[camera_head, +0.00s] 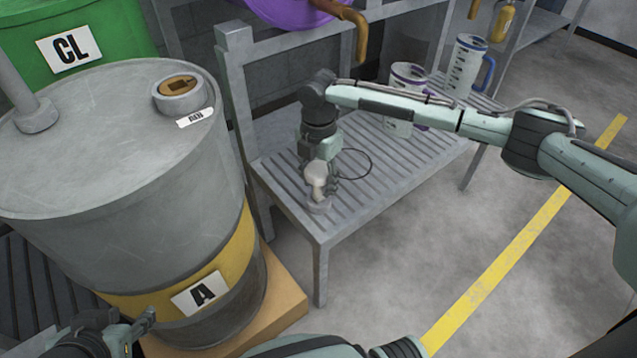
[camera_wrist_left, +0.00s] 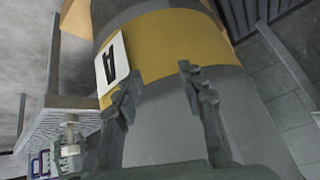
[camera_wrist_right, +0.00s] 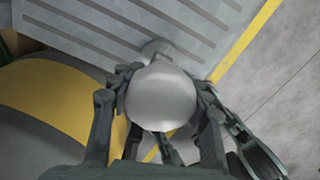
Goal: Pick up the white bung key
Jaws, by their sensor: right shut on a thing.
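The white bung key (camera_head: 316,174) is a pale piece with a rounded top and a wider lower end, upright at the near-left corner of the slatted bench. My right gripper (camera_head: 318,180) reaches down over it and is shut on it. In the right wrist view the key's rounded top (camera_wrist_right: 160,98) fills the space between the fingers. I cannot tell whether its lower end touches the bench. My left gripper (camera_head: 138,328) is low at the bottom left, in front of the drum. In the left wrist view its fingers (camera_wrist_left: 160,88) are apart and empty.
The grey drum A (camera_head: 110,140) with a yellow band stands left of the bench (camera_head: 390,180) on a wooden base. A bung (camera_head: 180,92) sits on its top. Measuring jugs (camera_head: 408,78) (camera_head: 466,65) stand on the bench's far end. A brass tap (camera_head: 355,30) hangs above.

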